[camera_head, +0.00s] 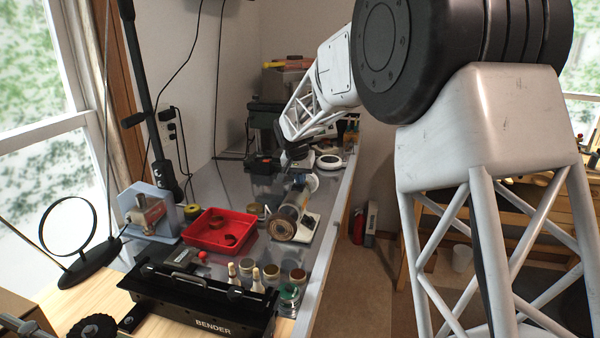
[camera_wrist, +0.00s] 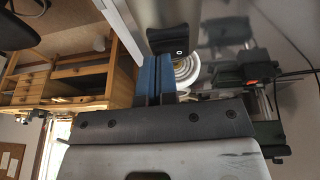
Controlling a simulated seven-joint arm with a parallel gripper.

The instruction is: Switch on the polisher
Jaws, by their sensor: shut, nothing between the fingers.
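The polisher (camera_head: 292,205) stands on the bench in the head view, with a round brown wheel at its near end, a pale wheel at its far end and a light base. My gripper (camera_head: 298,164) is just beyond and above its far end, partly hidden by my wrist. In the wrist view the blue fingers of my gripper (camera_wrist: 153,72) are together and empty. A grey rounded body with a dark end and a small white mark, probably the polisher (camera_wrist: 175,22), is just above the fingertips. I cannot tell whether they touch. I cannot make out the switch position.
A red tray (camera_head: 207,242) lies left of the polisher, and a black bender (camera_head: 200,300) stands in front with several small jars. The bench's right edge is close.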

